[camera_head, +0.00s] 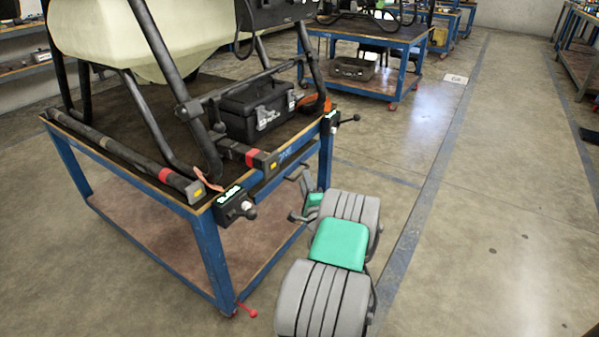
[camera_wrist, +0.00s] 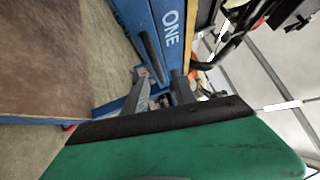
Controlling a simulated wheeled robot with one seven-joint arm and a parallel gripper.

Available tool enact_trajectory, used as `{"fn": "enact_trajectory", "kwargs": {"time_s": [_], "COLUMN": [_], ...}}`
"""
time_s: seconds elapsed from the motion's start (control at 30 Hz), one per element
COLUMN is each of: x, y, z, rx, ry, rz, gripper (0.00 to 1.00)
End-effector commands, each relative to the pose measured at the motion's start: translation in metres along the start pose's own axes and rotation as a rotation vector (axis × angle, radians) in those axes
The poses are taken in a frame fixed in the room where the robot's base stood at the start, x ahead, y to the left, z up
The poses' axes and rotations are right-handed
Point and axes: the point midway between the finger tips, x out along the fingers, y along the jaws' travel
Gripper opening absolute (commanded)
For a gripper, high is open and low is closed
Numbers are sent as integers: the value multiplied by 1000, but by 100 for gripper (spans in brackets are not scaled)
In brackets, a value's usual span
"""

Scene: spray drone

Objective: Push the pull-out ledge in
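The blue front of the workbench (camera_head: 215,255), marked "ONE", faces my arm. The blue marked board (camera_head: 284,157) at its front edge looks like the front of the pull-out ledge; I cannot tell how far out it stands. In the wrist view the same marked blue board (camera_wrist: 168,28) fills the upper middle, with a dark bar along it. My gripper (camera_head: 296,196) is just in front of the board, its two dark fingers apart and nothing between them. Its fingers also show in the wrist view (camera_wrist: 160,90), close to the blue front; contact is unclear.
Two black clamps with ball knobs, one at the left (camera_head: 234,205) and one at the right (camera_head: 331,122), stick out of the bench's front. A drone frame with a pale tank (camera_head: 135,30) and a black box (camera_head: 255,108) stand on top.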

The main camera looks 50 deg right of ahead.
Motion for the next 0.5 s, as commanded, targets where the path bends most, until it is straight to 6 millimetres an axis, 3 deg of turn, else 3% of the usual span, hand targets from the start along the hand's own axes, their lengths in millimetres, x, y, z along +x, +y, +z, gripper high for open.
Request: {"fn": "enact_trajectory", "kwargs": {"time_s": [0.2, 0.5], "x": [39, 47], "y": [1, 0], "z": [0, -2], "rx": [-2, 0], "ry": [-1, 4], "rz": [-1, 0], "gripper": [32, 32]}}
